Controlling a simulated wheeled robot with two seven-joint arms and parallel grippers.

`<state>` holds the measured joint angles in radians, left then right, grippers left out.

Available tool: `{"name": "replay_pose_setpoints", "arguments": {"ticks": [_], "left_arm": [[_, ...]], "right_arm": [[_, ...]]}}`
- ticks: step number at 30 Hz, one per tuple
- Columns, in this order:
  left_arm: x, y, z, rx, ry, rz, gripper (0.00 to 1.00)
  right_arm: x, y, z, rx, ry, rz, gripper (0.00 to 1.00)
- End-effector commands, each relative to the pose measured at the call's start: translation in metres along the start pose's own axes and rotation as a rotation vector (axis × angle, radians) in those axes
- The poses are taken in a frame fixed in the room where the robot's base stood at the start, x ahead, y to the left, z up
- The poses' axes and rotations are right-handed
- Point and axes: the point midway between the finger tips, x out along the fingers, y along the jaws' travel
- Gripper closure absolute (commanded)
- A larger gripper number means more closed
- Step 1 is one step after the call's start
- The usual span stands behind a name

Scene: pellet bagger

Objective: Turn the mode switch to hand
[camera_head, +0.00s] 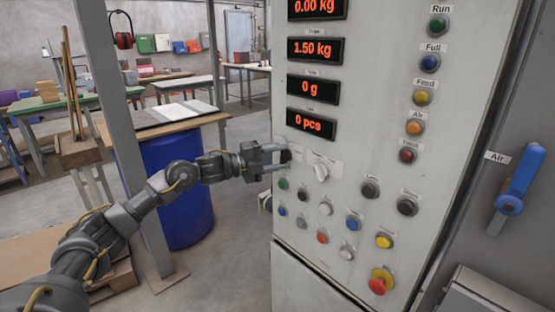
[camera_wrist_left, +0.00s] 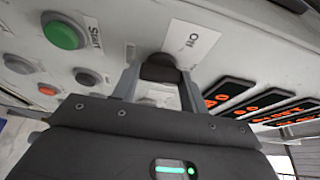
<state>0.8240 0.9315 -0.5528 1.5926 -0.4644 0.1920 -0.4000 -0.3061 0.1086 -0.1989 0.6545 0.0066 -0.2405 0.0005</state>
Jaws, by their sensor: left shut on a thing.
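My left gripper (camera_head: 278,159) reaches in from the left to the grey control panel and is shut on a dark knob (camera_head: 286,156). In the left wrist view the fingers (camera_wrist_left: 159,90) stand on either side of this dark knob (camera_wrist_left: 160,68), beside a white label plate (camera_wrist_left: 192,42) with short lettering that looks like "Off". The fingers hide part of the knob, and I cannot read its setting. My right gripper is not in view.
A green button (camera_wrist_left: 63,32) is close to the gripper. Several buttons, a red emergency stop (camera_head: 378,284) and lit displays (camera_head: 313,87) share the panel. A blue valve handle (camera_head: 521,180) is at right. A blue drum (camera_head: 178,185) stands behind my arm.

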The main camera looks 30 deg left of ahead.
Motion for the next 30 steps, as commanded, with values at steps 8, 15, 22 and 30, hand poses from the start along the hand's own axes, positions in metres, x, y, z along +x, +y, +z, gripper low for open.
{"name": "replay_pose_setpoints", "arguments": {"ticks": [8, 15, 22, 30], "left_arm": [[0.0, 0.0011, -0.0002, 0.017, 0.0, 0.01, 0.79], [0.0, 0.0012, -0.0003, 0.016, 0.001, 0.01, 0.79], [0.0, 0.0007, -0.0002, 0.016, 0.0, 0.008, 0.35], [-0.0027, 0.001, 0.0002, 0.016, 0.0, 0.008, 0.35]], "right_arm": [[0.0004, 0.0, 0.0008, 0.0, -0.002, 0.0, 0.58], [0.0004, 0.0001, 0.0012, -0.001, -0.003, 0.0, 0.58], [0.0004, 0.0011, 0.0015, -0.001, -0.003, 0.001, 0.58], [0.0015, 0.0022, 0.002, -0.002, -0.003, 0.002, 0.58]]}}
